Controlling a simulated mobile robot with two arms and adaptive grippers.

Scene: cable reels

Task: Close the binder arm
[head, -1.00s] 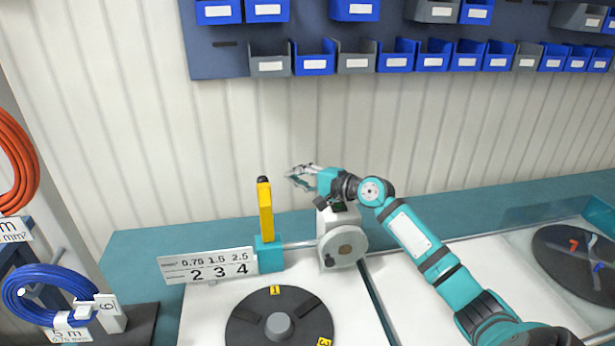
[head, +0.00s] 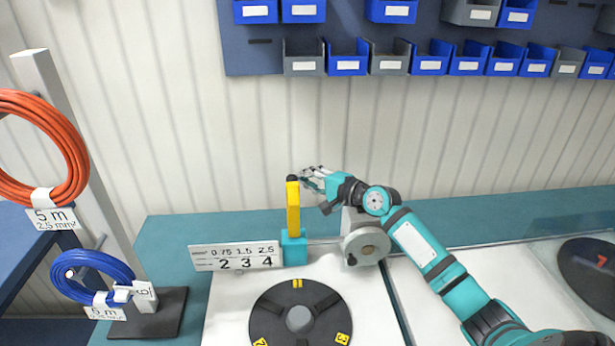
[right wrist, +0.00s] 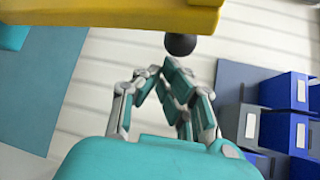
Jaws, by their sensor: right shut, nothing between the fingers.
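The binder arm (head: 293,208) is a yellow lever with a black ball at its top. It stands upright on a teal block (head: 294,248) at the back of the bench. In the right wrist view the yellow binder arm (right wrist: 110,16) crosses the top, with its black ball (right wrist: 180,44) just beyond my fingertips. My right gripper (head: 308,175) is shut and empty, just right of the ball in the head view; it also shows in the right wrist view (right wrist: 162,72). I cannot tell whether it touches the ball. My left gripper is not in view.
A grey round-faced unit (head: 366,245) stands right of the lever, under my right arm. A number plate (head: 235,257) is left of the block. A dark reel disc (head: 268,326) lies in front. Orange (head: 40,190) and blue (head: 66,287) cable coils hang at left.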

